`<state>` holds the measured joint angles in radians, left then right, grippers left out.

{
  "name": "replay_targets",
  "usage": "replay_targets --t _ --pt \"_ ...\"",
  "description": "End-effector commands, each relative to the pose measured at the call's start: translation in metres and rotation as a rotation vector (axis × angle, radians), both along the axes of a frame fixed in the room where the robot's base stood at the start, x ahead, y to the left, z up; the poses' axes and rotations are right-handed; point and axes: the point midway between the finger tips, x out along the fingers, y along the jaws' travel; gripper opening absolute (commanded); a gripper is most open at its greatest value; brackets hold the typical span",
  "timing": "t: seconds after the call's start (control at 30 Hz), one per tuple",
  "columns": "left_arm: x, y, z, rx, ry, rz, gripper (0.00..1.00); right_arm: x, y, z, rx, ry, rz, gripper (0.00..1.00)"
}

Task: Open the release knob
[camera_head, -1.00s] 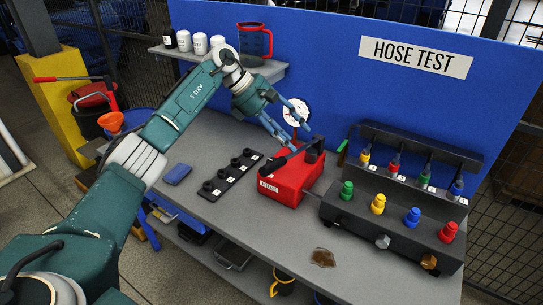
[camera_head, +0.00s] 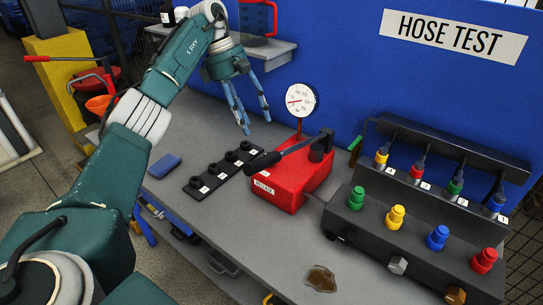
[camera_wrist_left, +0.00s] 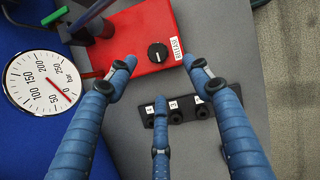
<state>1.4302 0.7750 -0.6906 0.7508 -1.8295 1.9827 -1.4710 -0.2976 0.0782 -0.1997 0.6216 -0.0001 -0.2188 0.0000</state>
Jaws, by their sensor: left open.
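The release knob (camera_wrist_left: 158,53) is a round black dial with a white mark, on a red box (camera_wrist_left: 125,45) beside a white "RELEASE" label. In the head view the red box (camera_head: 300,178) stands on the grey bench with a black lever (camera_head: 290,150) across its top; I cannot make out the knob there. My left gripper (camera_head: 252,122) hangs open and empty above the bench, left of the pressure gauge (camera_head: 301,100) and behind the box. In the left wrist view its spread blue fingers (camera_wrist_left: 158,80) reach toward the box, apart from the knob.
A black strip with several round sockets (camera_head: 222,170) lies left of the box. A dark manifold (camera_head: 400,225) with coloured fittings stands to the right. A brown stain (camera_head: 321,278) marks the front of the bench. A blue wall (camera_head: 345,60) rises behind.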

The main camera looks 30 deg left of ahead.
Motion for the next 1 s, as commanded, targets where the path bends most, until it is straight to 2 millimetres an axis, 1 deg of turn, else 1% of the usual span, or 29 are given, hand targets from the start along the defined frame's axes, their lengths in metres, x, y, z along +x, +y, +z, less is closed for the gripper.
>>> replay_targets --t 0.03,0.13,0.27,0.4,0.6,0.7,0.8,1.0 --pt "0.0 0.0 -0.008 0.0 0.0 0.0 0.51 -0.008 0.0 -0.008 0.0 0.011 0.0 0.4" --pt "0.0 -0.002 -0.012 0.001 0.001 0.0 0.51 -0.014 -0.001 -0.008 -0.003 0.021 0.0 0.4" --pt "0.0 -0.008 -0.026 0.0 0.004 -0.003 0.51 -0.01 -0.001 -0.005 -0.002 0.016 0.0 0.4" --pt "0.002 -0.018 -0.05 0.0 0.004 -0.003 0.51 -0.006 -0.001 0.0 -0.001 0.008 0.0 0.4" --pt "0.004 -0.032 -0.083 0.0 0.005 -0.002 0.51 -0.005 0.0 0.007 -0.001 0.007 0.0 0.4" --pt "0.005 -0.037 -0.094 0.0 0.003 0.0 0.51 -0.004 -0.001 0.01 -0.001 0.006 0.0 0.4" --pt "0.006 -0.04 -0.102 -0.001 0.001 0.0 0.51 -0.003 -0.001 0.012 -0.001 0.004 0.0 0.4" --pt "0.006 -0.042 -0.107 0.0 0.0 0.0 0.51 -0.002 -0.001 0.012 -0.002 0.004 0.001 0.4"
